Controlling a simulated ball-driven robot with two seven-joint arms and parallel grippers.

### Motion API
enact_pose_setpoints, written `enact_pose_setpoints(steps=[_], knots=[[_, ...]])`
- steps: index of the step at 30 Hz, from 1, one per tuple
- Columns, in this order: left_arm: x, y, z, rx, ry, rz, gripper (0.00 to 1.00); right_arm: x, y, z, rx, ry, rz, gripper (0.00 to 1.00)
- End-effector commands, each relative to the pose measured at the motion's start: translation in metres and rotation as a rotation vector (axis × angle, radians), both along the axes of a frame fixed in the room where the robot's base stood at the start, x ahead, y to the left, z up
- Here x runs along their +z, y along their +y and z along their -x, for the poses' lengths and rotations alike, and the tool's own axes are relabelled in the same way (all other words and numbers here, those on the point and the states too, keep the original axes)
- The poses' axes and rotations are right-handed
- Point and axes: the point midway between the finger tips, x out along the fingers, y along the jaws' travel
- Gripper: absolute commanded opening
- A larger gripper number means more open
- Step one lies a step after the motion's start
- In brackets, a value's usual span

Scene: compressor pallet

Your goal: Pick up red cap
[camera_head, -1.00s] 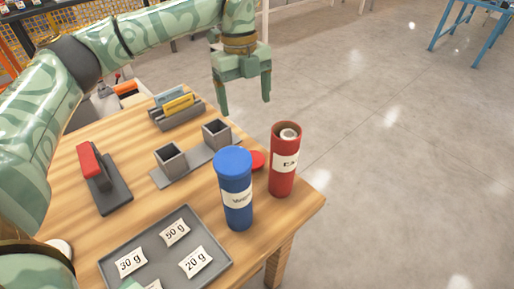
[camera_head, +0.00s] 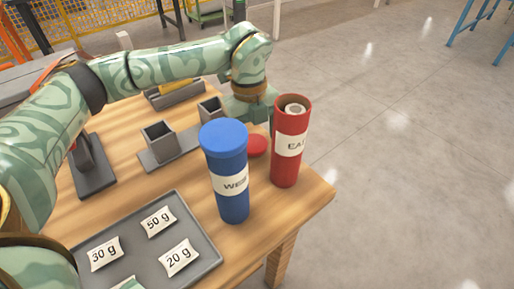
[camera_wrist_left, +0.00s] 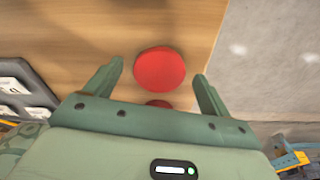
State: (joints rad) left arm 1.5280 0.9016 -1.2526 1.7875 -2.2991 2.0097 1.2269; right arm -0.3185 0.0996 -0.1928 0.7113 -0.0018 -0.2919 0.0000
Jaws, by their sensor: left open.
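The red cap (camera_head: 257,145) lies flat on the wooden table, behind and between the blue tube (camera_head: 231,190) and the red tube (camera_head: 287,165). In the left wrist view the cap (camera_wrist_left: 160,69) is a round red disc ahead of and between the fingers, with no finger touching it. My left gripper (camera_head: 255,112) is low behind the tubes, partly hidden by the red one. It also shows in the left wrist view (camera_wrist_left: 158,78), with its fingers spread and empty. A smaller dark red patch below the cap there is unclear. My right gripper is not in view.
A grey tray (camera_head: 205,262) with weight labels lies at the front. A grey two-socket holder (camera_head: 184,142) stands left of the cap, and a dark stand (camera_head: 92,180) further left. The table's right edge is close to the red tube.

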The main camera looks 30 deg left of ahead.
Motion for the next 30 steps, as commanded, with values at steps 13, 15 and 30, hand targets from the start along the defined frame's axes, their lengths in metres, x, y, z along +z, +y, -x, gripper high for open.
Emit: enact_pose_setpoints(steps=[13,15,30], knots=[[-0.005,-0.001,0.0,0.001,-0.002,0.0,0.41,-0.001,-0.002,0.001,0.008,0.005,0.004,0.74],[-0.005,-0.001,0.0,0.001,-0.002,0.0,0.35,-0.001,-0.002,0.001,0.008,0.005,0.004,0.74],[0.03,-0.001,0.0,0.0,-0.01,0.0,0.35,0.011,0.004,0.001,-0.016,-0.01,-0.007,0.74]])
